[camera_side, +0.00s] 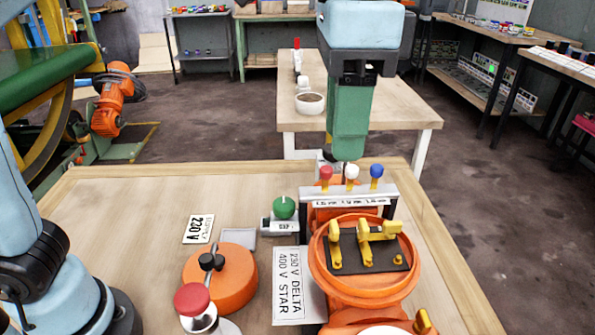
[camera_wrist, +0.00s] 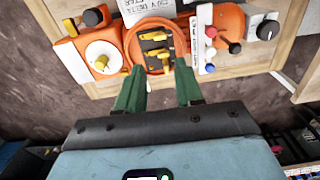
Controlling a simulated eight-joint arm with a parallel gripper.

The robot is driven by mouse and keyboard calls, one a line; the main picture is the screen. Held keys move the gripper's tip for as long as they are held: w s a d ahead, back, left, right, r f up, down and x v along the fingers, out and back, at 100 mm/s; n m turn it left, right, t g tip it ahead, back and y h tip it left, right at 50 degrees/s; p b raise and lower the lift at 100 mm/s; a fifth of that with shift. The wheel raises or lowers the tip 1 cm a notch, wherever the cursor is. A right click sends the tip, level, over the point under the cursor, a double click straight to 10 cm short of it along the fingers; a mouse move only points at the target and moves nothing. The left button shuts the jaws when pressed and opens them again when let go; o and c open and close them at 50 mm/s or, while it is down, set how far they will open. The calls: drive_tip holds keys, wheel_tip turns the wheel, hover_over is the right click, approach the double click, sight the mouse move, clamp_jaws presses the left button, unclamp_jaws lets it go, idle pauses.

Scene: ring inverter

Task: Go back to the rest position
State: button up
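My gripper (camera_side: 348,157) hangs pointing down at the far edge of the workbench, behind the rack with the red, white and blue knobs in the side view. In the wrist view its two green fingers (camera_wrist: 158,88) stand apart, with nothing clearly held between them. The round orange terminal housing (camera_side: 318,262) holds a dark plate with yellow links (camera_side: 377,233); in the wrist view this housing (camera_wrist: 129,42) lies beyond the fingertips. From the side, one finger hides the other.
The wooden workbench (camera_side: 130,205) carries an orange disc with a black handle (camera_side: 237,281), a red button (camera_side: 191,299), a green knob (camera_side: 284,207) and printed cards (camera_side: 300,285). A second table (camera_side: 392,112) with a bowl (camera_side: 310,103) stands behind. The bench's left part is mostly clear.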

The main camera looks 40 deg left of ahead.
drive_tip(key=a+f+n+t, duration=0.3)
drive_tip(key=a+f, duration=0.6)
drive_tip(key=a, duration=0.3)
drive_tip(key=a+f+n+t, duration=0.4)
drive_tip(key=a+f+n, duration=0.2)
drive_tip(key=a+f, duration=0.4)
drive_tip(key=shift+a, duration=1.05)
drive_tip(key=shift+w, duration=0.1)
